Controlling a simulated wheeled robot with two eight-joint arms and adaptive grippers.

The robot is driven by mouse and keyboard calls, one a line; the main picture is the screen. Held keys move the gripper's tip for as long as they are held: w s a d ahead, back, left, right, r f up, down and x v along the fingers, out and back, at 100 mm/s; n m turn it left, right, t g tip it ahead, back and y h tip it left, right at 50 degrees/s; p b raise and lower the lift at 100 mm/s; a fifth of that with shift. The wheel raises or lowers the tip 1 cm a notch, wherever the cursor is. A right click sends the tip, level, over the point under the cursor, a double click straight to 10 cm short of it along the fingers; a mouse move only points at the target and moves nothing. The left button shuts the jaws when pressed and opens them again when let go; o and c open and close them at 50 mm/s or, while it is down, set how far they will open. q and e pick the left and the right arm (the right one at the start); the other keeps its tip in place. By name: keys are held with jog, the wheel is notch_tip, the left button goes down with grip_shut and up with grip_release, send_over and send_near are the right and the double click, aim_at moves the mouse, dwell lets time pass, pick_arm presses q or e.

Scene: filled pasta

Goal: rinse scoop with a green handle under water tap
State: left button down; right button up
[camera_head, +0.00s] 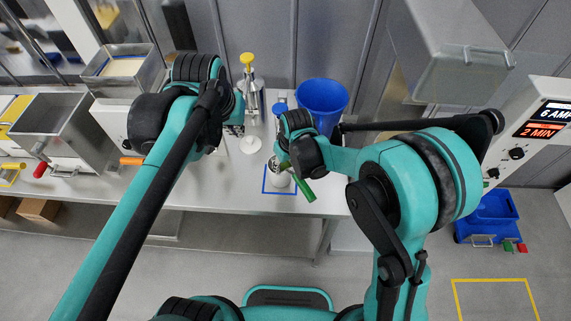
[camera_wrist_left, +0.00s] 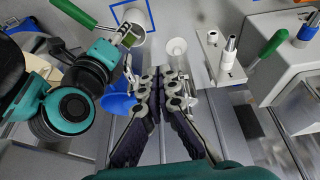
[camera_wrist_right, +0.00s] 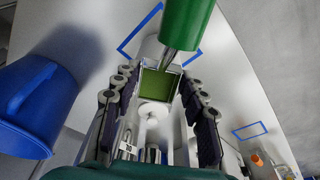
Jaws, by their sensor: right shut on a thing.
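A scoop with a green handle (camera_head: 304,188) is in my right gripper (camera_head: 293,145). In the right wrist view its handle (camera_wrist_right: 186,22) points up toward the camera, and a metal neck leads to a square metal-edged part, green inside (camera_wrist_right: 160,82), between the fingers. The handle also shows in the left wrist view (camera_wrist_left: 72,12). My left gripper (camera_head: 238,118) is over the bench to the left. In the left wrist view its fingertips (camera_wrist_left: 160,80) are close together with nothing visible between them. I cannot identify a water tap with certainty; a yellow-topped metal fixture (camera_head: 248,75) stands behind.
A blue bucket (camera_head: 322,96) stands behind my right gripper. A blue square outline (camera_head: 266,189) with a container is below the scoop. A small white round thing (camera_head: 250,145) lies between the grippers. Metal bins (camera_head: 52,125) stand at left. Another green handle (camera_wrist_left: 272,43) shows in the left wrist view.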

pick_arm(q)
jog(key=w+d+r+g, duration=0.2)
jog(key=w+d+r, duration=0.15)
jog(key=w, duration=0.35)
jog(key=g, duration=0.2)
send_over(280, 107)
jog(key=shift+s+a+f, duration=0.1)
jog(key=shift+f, duration=2.75)
jog(key=shift+f, duration=0.2)
jog(key=shift+f, duration=1.35)
jog(key=shift+r, duration=0.15)
dwell(0.4)
jog(key=shift+r, duration=3.4)
